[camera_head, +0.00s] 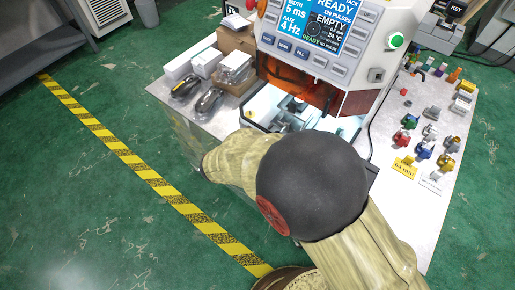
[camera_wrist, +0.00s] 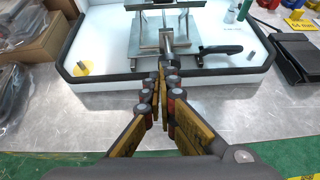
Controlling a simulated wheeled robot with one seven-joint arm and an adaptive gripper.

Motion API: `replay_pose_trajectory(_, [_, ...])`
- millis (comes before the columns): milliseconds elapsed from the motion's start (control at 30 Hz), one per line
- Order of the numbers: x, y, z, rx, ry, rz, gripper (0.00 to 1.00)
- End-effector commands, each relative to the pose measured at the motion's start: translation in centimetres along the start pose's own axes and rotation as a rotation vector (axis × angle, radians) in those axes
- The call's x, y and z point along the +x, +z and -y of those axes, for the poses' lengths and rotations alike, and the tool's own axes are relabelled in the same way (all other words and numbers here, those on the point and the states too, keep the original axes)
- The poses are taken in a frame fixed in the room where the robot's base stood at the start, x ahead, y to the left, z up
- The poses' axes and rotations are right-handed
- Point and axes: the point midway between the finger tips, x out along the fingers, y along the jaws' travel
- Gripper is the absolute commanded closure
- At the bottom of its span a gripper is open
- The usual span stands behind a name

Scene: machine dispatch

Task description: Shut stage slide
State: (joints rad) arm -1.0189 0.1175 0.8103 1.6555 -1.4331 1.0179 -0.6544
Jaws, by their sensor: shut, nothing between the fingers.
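The metal stage slide (camera_wrist: 150,42) lies in the white, dark-rimmed bay (camera_wrist: 110,65) of the machine (camera_head: 310,45). A rod (camera_wrist: 166,38) runs from the stage toward me and ends near my fingertips. My gripper (camera_wrist: 167,78) is shut and empty, its tips at the front of the bay, close to the rod's near end. I cannot tell whether they touch it. In the head view the stage (camera_head: 290,112) shows partly under the orange window, and my arm hides my gripper. The screen (camera_head: 318,25) reads READY and EMPTY.
A black lever (camera_wrist: 220,49) lies right of the rod. Boxes and bagged parts (camera_head: 210,85) stand left of the machine. Several coloured fixtures (camera_head: 420,135) and a yellow label (camera_head: 404,168) lie on the bench at right. A black pedal-like block (camera_wrist: 296,60) sits right of the bay.

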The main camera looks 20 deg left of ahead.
Motion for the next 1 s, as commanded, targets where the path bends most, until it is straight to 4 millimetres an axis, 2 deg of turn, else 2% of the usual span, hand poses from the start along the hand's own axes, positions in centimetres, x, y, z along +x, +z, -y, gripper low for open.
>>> replay_pose_trajectory(33, [1.0, 0.6, 0.1, 0.001, -0.004, 0.001, 1.00])
replay_pose_trajectory(200, [3.4, 2.0, -0.1, 0.001, -0.002, 0.001, 1.00])
replay_pose_trajectory(400, [4.9, 2.9, -0.1, 0.000, -0.001, 0.000, 1.00])
replay_pose_trajectory(1000, [5.2, 3.3, -0.3, 0.002, 0.001, 0.003, 1.00])
